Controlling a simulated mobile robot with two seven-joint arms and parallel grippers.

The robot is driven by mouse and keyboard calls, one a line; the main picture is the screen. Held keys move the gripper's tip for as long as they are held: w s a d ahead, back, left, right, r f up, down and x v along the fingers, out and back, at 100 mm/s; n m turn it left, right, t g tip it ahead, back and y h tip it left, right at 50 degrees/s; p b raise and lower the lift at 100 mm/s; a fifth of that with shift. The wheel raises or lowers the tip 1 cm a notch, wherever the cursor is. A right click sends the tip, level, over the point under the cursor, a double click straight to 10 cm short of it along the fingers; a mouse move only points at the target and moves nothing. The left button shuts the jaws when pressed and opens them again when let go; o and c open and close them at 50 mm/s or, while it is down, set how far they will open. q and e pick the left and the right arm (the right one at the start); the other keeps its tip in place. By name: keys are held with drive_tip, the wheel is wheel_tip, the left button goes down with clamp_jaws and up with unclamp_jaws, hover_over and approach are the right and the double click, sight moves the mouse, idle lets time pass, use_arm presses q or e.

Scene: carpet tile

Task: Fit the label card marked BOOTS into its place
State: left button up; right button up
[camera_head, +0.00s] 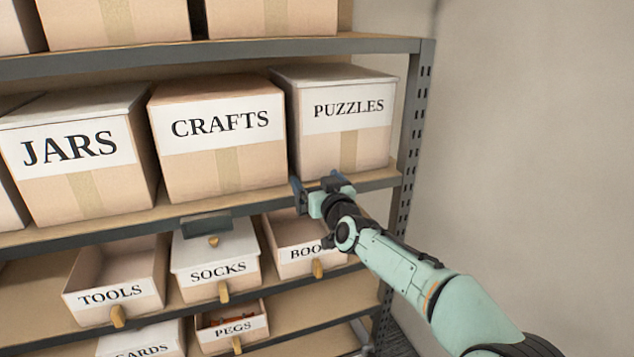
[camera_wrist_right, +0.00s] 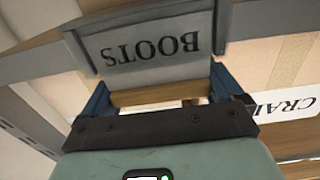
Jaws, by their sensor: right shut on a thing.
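The BOOTS label card (camera_wrist_right: 150,50) is a grey plate with black letters, upside down in the right wrist view. A dark grey holder frame (camera_wrist_right: 222,25) borders it at the ends and along the far edge; I cannot tell whether the card is fully seated. My right gripper (camera_wrist_right: 160,95) is shut on the card, its blue fingers to either side of a wooden strip. In the head view my right gripper (camera_head: 322,190) is at the shelf edge below the PUZZLES box and hides the card. My left gripper is not in view.
The open BOOTS bin (camera_head: 283,225) is just below my right arm. SOCKS (camera_head: 218,255) and TOOLS (camera_head: 115,285) bins are to its left. A dark plate (camera_head: 206,225) hangs above SOCKS. CRAFTS (camera_head: 220,165) and PUZZLES (camera_head: 345,135) boxes stand above. A perforated post (camera_head: 413,120) is at right.

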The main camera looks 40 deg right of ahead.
drive_tip(key=shift+f, duration=0.25)
drive_tip(key=o, duration=0.7)
drive_tip(key=shift+c, duration=0.2)
